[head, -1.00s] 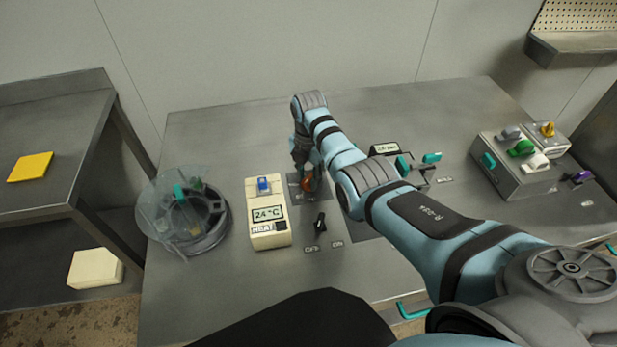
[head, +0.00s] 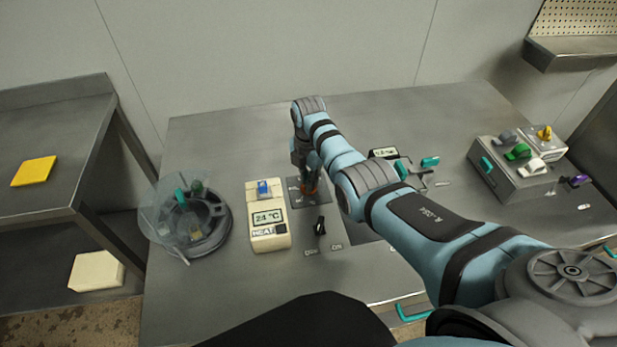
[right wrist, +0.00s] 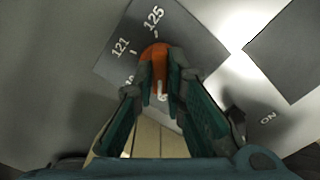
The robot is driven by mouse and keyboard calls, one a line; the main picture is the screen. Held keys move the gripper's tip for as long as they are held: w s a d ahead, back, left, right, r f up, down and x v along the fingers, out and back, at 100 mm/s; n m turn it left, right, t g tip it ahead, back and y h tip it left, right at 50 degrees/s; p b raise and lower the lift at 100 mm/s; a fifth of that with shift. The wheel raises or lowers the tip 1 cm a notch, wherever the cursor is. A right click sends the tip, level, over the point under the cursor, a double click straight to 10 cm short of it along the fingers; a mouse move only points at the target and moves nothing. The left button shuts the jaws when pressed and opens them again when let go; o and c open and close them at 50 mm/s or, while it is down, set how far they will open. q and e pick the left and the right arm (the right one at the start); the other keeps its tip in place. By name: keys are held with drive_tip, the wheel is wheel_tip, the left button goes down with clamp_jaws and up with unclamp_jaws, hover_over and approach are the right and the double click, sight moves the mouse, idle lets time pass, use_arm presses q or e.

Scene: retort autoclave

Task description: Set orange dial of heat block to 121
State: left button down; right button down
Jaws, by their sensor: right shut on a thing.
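The orange dial (right wrist: 157,52) sits on a dark plate (right wrist: 205,32) marked 121 and 125 in the right wrist view; another mark is partly hidden. My right gripper (right wrist: 160,75) points down and is shut on the dial, with one finger on each side. In the head view the dial (head: 309,188) shows only as a bit of orange under the right gripper (head: 308,183). The exact setting of the dial is hard to tell. The cream heat block (head: 269,215) stands left of the dial, and its display reads 24 °C with HEAT below. My left gripper is not in view.
A black switch (head: 320,226) stands in front of the dial. A round vessel with a clear lid (head: 186,218) is at the left. Teal-handled parts (head: 430,161) and a box with coloured knobs (head: 517,170) are at the right. The table's back is clear.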

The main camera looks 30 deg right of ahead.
drive_tip(key=m+p, duration=0.1)
drive_tip(key=m, duration=0.3)
drive_tip(key=shift+p, duration=0.3)
drive_tip(key=m, duration=0.6)
drive_tip(key=shift+m+p, duration=0.3)
drive_tip(key=shift+p, duration=0.1)
drive_tip(key=m, duration=1.1)
drive_tip(key=shift+m, duration=0.3)
drive_tip(key=shift+s, duration=0.1)
drive_tip(key=c, duration=1.6)
unclamp_jaws()
drive_tip(key=shift+c, duration=0.2)
